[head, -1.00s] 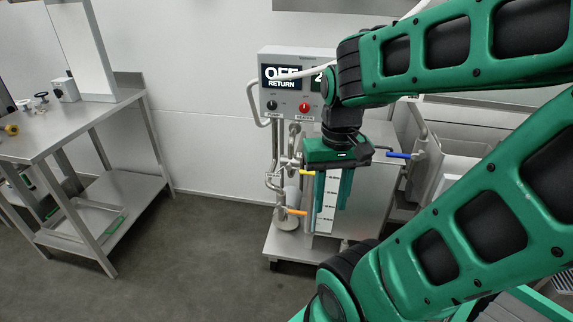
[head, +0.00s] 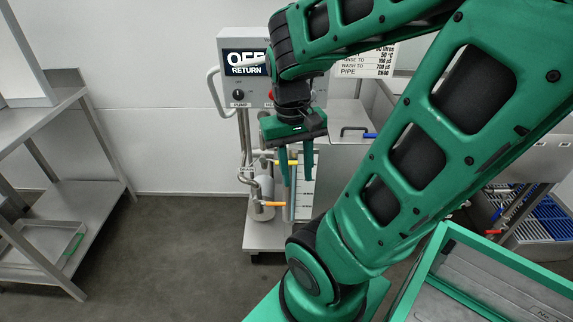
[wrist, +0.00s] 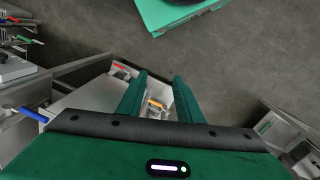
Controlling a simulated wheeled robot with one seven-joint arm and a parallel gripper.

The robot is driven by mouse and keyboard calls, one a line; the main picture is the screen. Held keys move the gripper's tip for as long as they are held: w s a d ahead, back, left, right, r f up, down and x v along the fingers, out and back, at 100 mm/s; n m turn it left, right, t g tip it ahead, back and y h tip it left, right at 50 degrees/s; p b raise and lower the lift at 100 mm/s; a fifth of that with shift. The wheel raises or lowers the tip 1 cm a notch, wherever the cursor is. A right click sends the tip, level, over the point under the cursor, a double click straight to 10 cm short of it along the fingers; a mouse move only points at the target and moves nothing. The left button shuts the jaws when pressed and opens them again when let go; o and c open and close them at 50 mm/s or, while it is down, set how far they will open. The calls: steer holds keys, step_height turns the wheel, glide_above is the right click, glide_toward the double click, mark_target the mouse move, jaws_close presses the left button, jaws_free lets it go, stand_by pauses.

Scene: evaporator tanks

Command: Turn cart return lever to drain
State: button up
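The steel cart carries a control box (head: 250,88) whose display (head: 246,64) reads "OFF RETURN". On its front pipes are a yellow lever (head: 286,162) and an orange lever (head: 271,204); a blue lever (head: 370,136) is on the right. I cannot tell which is the return lever. My gripper (head: 298,180) points down, open and empty, at the cart's front, overlapping the yellow lever in the head view. In the wrist view, an orange-yellow lever (wrist: 156,103) shows between the fingers (wrist: 160,82), apparently beyond them. The blue lever (wrist: 33,114) is at left. Contact is not visible.
A steel table (head: 85,200) with a low shelf stands at left. A rack with blue slats (head: 553,215) is at right. Pipes (head: 245,140) and the white scale (head: 305,195) crowd the cart's front. Floor (head: 160,260) is clear at left.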

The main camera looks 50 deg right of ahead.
steer(key=w+d+f+n+h, duration=0.4)
steer(key=w+f+h, duration=0.4)
steer(key=w+f, duration=0.15)
steer(key=w+d+f+n+h, duration=0.3)
steer(key=w+d+f+h, duration=0.2)
steer(key=w+f+h, duration=0.4)
steer(key=shift+g+y, duration=0.3)
steer(key=shift+y, duration=0.2)
steer(key=d, duration=0.3)
steer(key=d+f, duration=0.1)
steer(key=d, duration=0.6)
steer(key=shift+d+f, duration=0.15)
steer(key=shift+d, duration=0.05)
steer(key=shift+c, duration=0.4)
jaws_close()
